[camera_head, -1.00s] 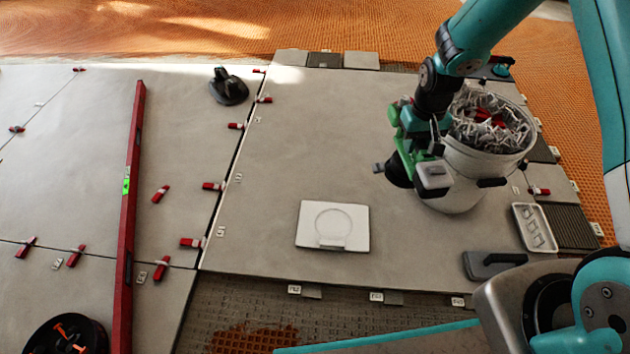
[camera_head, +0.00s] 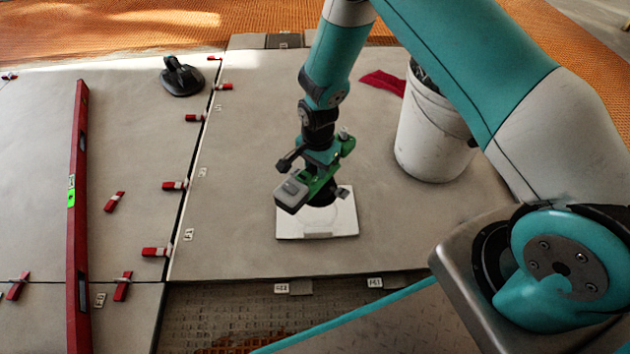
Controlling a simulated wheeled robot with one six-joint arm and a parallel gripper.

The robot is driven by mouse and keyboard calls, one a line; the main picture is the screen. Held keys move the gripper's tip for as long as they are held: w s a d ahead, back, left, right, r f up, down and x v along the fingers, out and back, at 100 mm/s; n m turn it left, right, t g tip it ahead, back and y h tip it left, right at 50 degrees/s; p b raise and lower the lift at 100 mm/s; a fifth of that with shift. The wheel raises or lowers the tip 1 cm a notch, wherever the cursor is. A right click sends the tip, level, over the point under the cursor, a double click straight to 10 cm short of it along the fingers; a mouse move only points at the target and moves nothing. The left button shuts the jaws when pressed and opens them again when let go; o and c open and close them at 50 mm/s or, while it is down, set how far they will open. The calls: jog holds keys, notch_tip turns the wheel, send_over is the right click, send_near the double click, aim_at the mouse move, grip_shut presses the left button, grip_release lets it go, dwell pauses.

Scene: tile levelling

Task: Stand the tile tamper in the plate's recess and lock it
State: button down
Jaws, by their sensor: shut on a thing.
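The white plate (camera_head: 290,225) lies flat on the large grey tile, and its round recess is mostly covered from this view. The tile tamper (camera_head: 322,184), green with a grey block on its side and a black round foot, is upright over the plate. My gripper (camera_head: 318,150) is shut on the tamper near its top; its fingers are hard to make out. The foot overlaps the recess area in the picture. I cannot tell whether it is seated in the recess or just above it, nor the state of any lock.
A white bucket (camera_head: 428,135) stands to the right, with a red cloth (camera_head: 383,82) beside it. A black suction lifter (camera_head: 182,77) stands at the back left. A long red level (camera_head: 76,230) and several red clips lie left. The tile around the plate is mostly clear.

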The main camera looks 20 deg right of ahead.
aim_at(315, 182)
jog(key=shift+a+f+m+b, duration=0.35)
jog(key=shift+f+m, duration=0.15)
jog(key=shift+f, duration=0.35)
notch_tip(315, 182, down, 6)
jog(key=b, duration=0.6)
jog(key=shift+s+f, duration=0.1)
jog(key=shift+f, duration=0.7)
dwell(1.3)
jog(key=c, duration=0.8)
grip_release()
jog(key=shift+c, duration=0.2)
notch_tip(315, 182, up, 17)
jog(key=p, duration=1)
jog(key=shift+r, duration=0.2)
